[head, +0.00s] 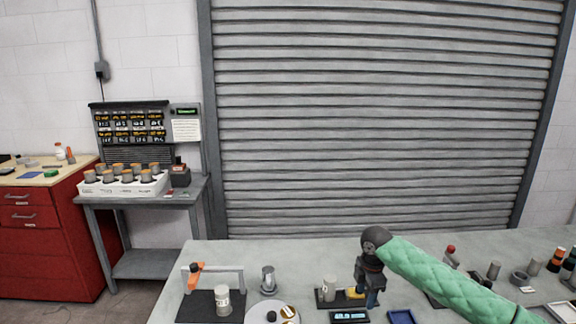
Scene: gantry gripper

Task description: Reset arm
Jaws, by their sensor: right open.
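My right arm, in a green quilted sleeve, reaches in from the right over the grey workbench (245,255). Its dark gripper (365,295) points down near the middle of the bench and is open. The fingertips are small here and partly merge with a yellow piece (354,293) behind them. A pale cylinder (329,287) stands on a dark base just left of the gripper. I see nothing held between the fingers. My left gripper is not in view.
A small gantry with an orange block (194,276) stands at left beside a white container (223,300). A metal cylinder (268,279), a round plate (262,311), a display (350,317) and a blue tray (402,316) are nearby. Several small parts crowd the right.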

